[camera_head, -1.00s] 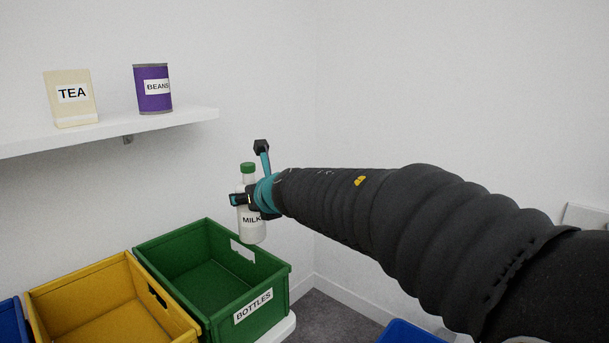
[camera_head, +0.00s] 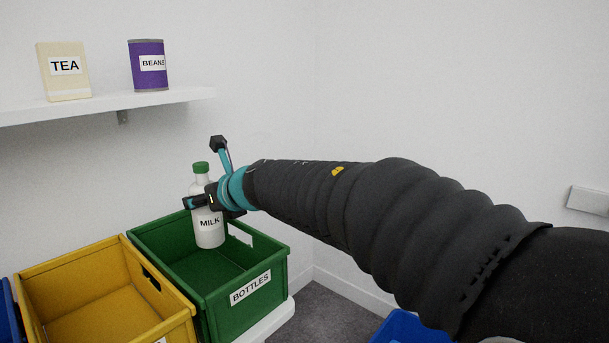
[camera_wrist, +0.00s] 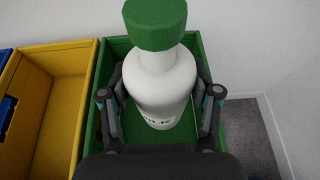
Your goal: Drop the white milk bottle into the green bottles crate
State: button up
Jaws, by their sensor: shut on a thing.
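The white milk bottle (camera_head: 209,230) has a green cap and a MILK label. It is upright in my gripper (camera_head: 202,199), which is shut on it. In the head view the bottle overlaps the inside of the green bottles crate (camera_head: 213,304), which has a BOTTLES label on its front. In the wrist view the bottle (camera_wrist: 163,85) is between the two fingers (camera_wrist: 161,103), with the green crate (camera_wrist: 106,57) around and below it. The crate's visible floor is empty. The bottle's base appears clear of the floor, but its exact height is hard to tell.
A yellow crate (camera_head: 118,252) stands directly left of the green one, with a blue crate (camera_head: 8,312) at the far left edge. Another blue container (camera_head: 402,328) is low at the right. A wall shelf (camera_head: 110,106) holds a tea box (camera_head: 64,72) and a beans can (camera_head: 147,67).

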jog(key=shift+f+b, duration=0.95)
jog(key=shift+f, duration=0.3)
jog(key=o, duration=1.2)
jog(key=shift+o, duration=0.2)
jog(key=v, duration=1.2)
